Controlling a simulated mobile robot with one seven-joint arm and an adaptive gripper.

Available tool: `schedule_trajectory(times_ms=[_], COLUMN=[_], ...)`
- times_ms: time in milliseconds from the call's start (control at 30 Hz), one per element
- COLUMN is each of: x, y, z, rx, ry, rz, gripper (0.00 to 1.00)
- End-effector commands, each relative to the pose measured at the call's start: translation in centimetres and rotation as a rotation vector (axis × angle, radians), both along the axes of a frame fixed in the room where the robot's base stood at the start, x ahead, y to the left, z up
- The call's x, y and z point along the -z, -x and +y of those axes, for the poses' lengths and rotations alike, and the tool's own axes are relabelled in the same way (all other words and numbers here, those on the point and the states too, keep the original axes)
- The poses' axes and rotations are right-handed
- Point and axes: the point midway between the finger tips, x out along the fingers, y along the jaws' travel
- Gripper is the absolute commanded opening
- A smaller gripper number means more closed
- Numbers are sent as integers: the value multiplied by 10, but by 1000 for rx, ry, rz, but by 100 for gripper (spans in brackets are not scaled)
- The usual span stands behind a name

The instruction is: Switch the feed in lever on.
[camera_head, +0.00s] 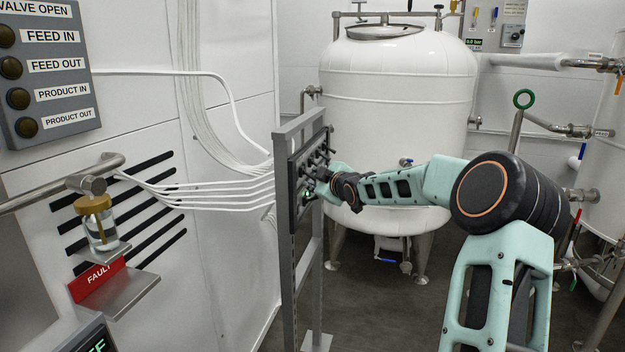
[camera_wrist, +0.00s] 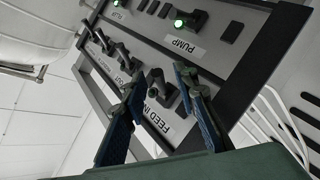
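The lever panel (camera_head: 294,185) stands on a grey frame, seen nearly edge-on in the head view. In the wrist view its face (camera_wrist: 150,47) shows at a slant, with a "FEED IN" label (camera_wrist: 161,121). The dark feed in lever (camera_wrist: 164,91) is beside that label, with a green light by it. My gripper (camera_wrist: 160,76) is open, its two blue-padded fingers on either side of the lever. I cannot tell whether they touch it. In the head view my gripper (camera_head: 322,181) is at the panel, its fingers mostly hidden.
Other levers sit on the panel, including one by the "PUMP" label (camera_wrist: 185,46) with a green light. A "VALVE OPEN" board (camera_head: 45,70) with brown, unlit-looking lamps hangs at left. A white tank (camera_head: 398,95) stands behind. A jar (camera_head: 101,232) and a "FAULT" sign (camera_head: 97,279) are at left.

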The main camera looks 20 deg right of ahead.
Motion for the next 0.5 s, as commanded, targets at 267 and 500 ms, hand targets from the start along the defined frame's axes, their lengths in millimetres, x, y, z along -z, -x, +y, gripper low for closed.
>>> schedule_trajectory(times_ms=[267, 500], x=[4, 4], y=[-16, -17], z=[1, 1], rx=[0, 0], ry=[2, 2], rz=[-1, -1], gripper=[27, 27])
